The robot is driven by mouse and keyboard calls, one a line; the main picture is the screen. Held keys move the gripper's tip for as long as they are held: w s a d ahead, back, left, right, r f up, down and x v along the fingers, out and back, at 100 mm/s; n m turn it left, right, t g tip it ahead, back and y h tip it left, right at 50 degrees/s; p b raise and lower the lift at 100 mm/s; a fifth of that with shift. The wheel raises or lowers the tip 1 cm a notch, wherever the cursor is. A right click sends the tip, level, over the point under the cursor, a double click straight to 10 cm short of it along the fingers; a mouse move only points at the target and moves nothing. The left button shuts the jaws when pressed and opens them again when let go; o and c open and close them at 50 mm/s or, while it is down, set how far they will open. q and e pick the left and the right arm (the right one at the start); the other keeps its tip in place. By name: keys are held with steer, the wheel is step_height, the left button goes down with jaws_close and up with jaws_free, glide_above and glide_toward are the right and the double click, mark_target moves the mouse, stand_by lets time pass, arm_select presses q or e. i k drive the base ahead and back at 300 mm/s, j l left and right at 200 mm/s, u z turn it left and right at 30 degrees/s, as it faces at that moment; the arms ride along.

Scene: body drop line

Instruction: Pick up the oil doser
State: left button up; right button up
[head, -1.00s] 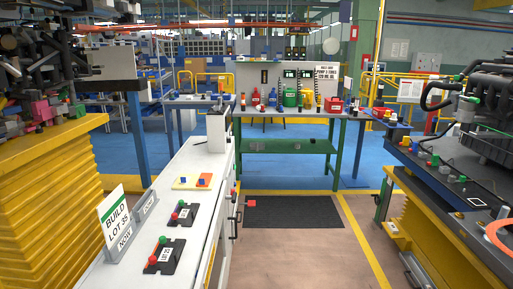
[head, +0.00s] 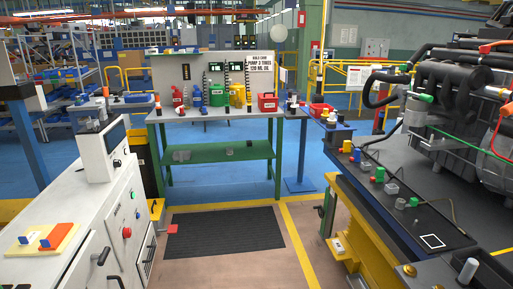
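Several coloured containers stand on the green-framed bench (head: 205,114) at the back. They include a red one (head: 178,97), a blue one (head: 197,96), a green one (head: 217,96) and a yellow one (head: 238,94). The oil doser is probably among them, but they are too small to tell which it is. A sign (head: 258,66) on the panel behind them mentions pumping 3 times and oil. Neither of my grippers shows in the head view, and nothing is seen held.
A black mat (head: 225,241) lies on the floor before the bench. A white cabinet (head: 75,200) with a grey upright unit (head: 104,150) flanks the left. An engine (head: 455,110) on a yellow-based station (head: 350,215) flanks the right. A red bin (head: 268,102) is on the bench.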

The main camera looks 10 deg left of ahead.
mark_target(156, 95)
steer(key=i+j+u, duration=0.1)
steer(key=i+u, duration=0.15)
steer(key=i, duration=0.85)
steer(key=i+l+u, duration=0.2)
steer(key=i, duration=0.9)
steer(key=i+l+u, duration=0.1)
steer(key=i+u, duration=0.15)
steer(key=i, duration=0.3)
steer(key=i+l+u, duration=0.25)
steer(key=i, duration=0.3)
steer(key=i+l+u, duration=0.25)
steer(key=i, duration=0.3)
